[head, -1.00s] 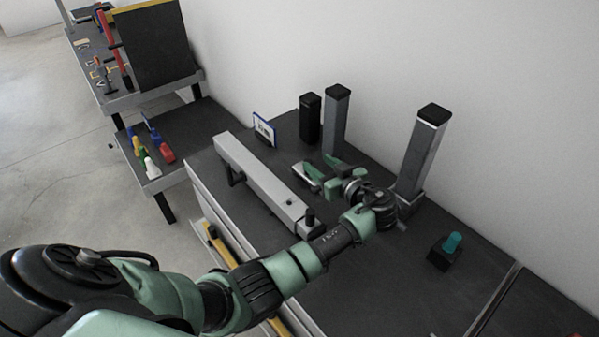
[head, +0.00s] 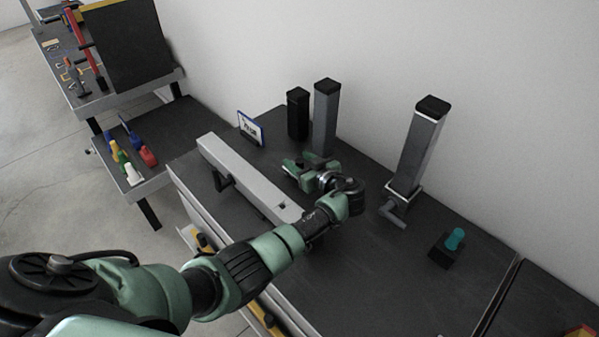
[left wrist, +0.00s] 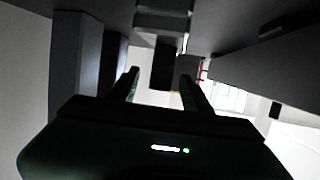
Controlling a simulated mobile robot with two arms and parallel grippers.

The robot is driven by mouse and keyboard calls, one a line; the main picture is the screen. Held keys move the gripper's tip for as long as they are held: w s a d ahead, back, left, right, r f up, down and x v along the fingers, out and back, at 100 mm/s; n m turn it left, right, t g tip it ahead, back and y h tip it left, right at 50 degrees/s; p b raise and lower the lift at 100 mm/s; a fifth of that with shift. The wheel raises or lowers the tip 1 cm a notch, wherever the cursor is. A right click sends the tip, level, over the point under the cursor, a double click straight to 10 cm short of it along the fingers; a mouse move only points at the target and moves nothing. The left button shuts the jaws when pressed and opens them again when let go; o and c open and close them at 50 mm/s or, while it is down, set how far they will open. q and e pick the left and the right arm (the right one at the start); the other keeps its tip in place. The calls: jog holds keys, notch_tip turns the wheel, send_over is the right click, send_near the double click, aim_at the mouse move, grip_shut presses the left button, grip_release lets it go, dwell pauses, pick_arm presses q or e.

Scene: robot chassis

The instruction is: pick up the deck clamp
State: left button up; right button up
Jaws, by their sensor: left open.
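The deck clamp seems to be the grey stepped piece (left wrist: 162,20) at the top of the left wrist view, close ahead of my fingers; this is not certain. In the head view it is largely hidden by my left gripper (head: 297,174), which is low over the dark bench top between the long light beam and the posts. My left gripper is open. In the left wrist view its two fingers (left wrist: 159,80) point forward with a gap between them, and I see nothing clasped there. My right gripper is not in view.
The light beam (head: 245,177) runs left of my gripper. A black post (head: 298,115), a grey post (head: 324,122) and a taller post (head: 416,153) stand by the wall. A card (head: 249,129) stands behind. A teal-topped block (head: 447,248) sits right. Bare bench lies between.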

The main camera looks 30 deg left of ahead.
pick_arm(q)
grip_shut()
dwell(1.4)
